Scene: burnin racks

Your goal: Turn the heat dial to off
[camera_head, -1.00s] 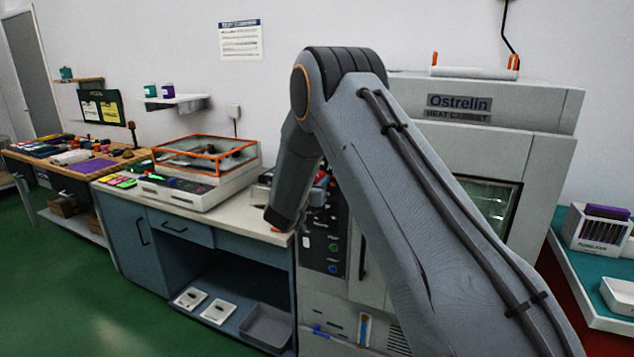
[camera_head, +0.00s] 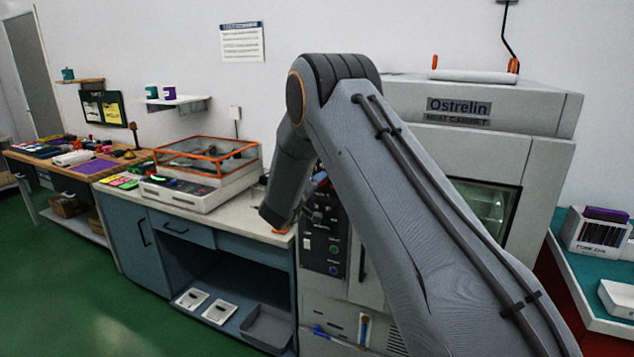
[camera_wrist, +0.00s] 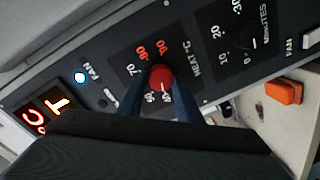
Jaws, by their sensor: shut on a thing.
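The heat dial (camera_wrist: 160,76) is a small red knob on the dark control panel (camera_wrist: 115,75) in the wrist view. Numbers and the label "HEAT °C" surround it. A pale mark shows on its lower part, toward numbers partly hidden by my fingers. My gripper (camera_wrist: 159,88) has its two blue fingers on either side of the knob, shut on it. In the head view the panel (camera_head: 323,258) is on the front of the Ostrelin heat cabinet (camera_head: 520,105). My arm covers much of the cabinet there, and the dial cannot be made out clearly.
In the wrist view a minutes dial (camera_wrist: 250,43) and an orange part (camera_wrist: 285,91) are to the right. A lit red display (camera_wrist: 48,112) and a blue fan light (camera_wrist: 80,77) are to the left. A counter (camera_head: 235,212) with an orange-framed clear box (camera_head: 207,155) stands beside the cabinet.

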